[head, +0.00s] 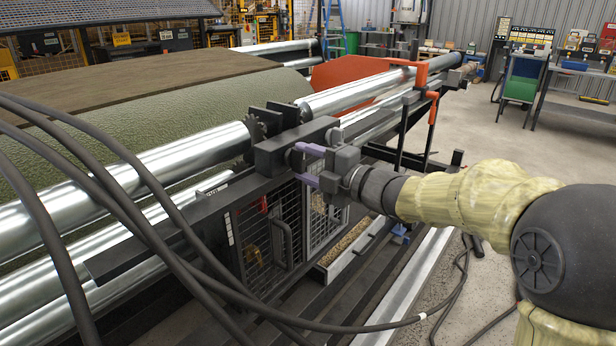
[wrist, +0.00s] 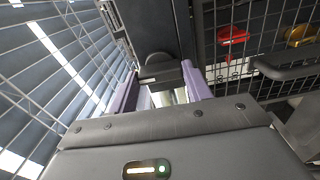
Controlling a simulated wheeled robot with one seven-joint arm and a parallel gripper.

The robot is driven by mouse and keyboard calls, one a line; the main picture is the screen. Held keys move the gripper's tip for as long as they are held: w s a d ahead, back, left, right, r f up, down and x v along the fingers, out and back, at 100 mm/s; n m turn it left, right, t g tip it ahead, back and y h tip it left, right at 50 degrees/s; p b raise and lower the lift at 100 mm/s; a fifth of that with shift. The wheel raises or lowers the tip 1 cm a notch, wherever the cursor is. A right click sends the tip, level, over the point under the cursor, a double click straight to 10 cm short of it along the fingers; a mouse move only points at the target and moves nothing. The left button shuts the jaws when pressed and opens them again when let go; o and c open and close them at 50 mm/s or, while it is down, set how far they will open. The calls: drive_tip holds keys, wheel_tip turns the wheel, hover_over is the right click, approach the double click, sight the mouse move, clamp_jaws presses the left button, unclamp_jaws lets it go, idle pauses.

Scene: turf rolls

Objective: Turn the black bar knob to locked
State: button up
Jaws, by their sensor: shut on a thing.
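My gripper (head: 308,165) reaches in from the right in the head view, with its two purple fingers at the dark frame of the roller machine. In the wrist view my gripper (wrist: 160,84) has one finger on each side of the black bar knob (wrist: 162,70) and is shut on it. The knob sits against a dark upright post (wrist: 152,25). In the head view the knob is mostly hidden by the fingers and the frame. I cannot make out a locked mark or the angle of the knob.
Wire mesh panels (head: 262,240) stand below and beside the gripper. A red part (wrist: 232,36) and a brass-coloured part (wrist: 299,36) lie behind mesh. Shiny rollers (head: 180,160) and a green turf roll (head: 130,130) fill the left. Thick black cables (head: 150,190) cross the foreground. Open floor lies right.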

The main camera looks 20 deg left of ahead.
drive_tip(key=shift+f, duration=0.15)
idle(0.4)
drive_tip(key=o, duration=1)
drive_tip(key=v, duration=1.7)
drive_tip(key=shift+d+p, duration=0.2)
drive_tip(key=shift+p, duration=0.2)
